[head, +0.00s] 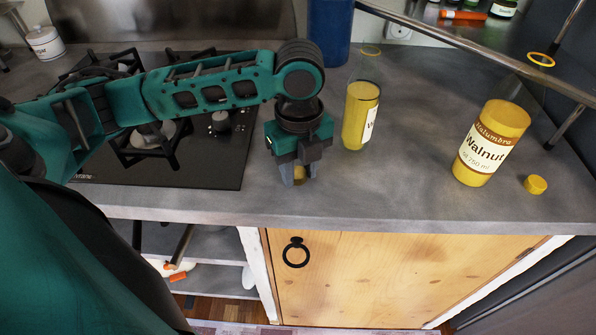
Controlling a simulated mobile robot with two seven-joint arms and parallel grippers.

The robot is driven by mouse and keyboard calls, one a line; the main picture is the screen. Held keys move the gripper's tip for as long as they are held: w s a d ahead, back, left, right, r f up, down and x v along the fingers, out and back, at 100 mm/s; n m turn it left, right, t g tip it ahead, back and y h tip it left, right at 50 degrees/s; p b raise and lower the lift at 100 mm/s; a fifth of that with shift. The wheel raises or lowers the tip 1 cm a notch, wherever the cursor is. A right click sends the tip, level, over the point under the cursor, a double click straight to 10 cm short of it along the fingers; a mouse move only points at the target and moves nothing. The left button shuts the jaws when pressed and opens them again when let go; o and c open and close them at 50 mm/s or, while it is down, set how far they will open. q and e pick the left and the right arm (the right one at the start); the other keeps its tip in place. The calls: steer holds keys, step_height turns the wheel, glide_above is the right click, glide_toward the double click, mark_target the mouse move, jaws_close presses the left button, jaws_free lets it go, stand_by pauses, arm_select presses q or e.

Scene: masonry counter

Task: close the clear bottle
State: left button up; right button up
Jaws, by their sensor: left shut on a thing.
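My left gripper (300,178) points down over the counter near its front edge. It is shut on a small yellow piece, apparently a cap (299,173), mostly hidden between the fingers. Right of it stands an upright bottle with yellow contents (357,118) and a white label turned partly away. My right gripper is not in view.
A black stove top (200,160) lies under my left arm. A blue container (329,35) stands behind the nearer bottle. A raised metal shelf (480,40) with small jars crosses the back right. The counter (420,190) between the bottles is clear.

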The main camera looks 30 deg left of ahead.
mark_target(299, 174)
arm_select(q)
step_height(299, 174, up, 20)
steer(key=p, duration=0.2)
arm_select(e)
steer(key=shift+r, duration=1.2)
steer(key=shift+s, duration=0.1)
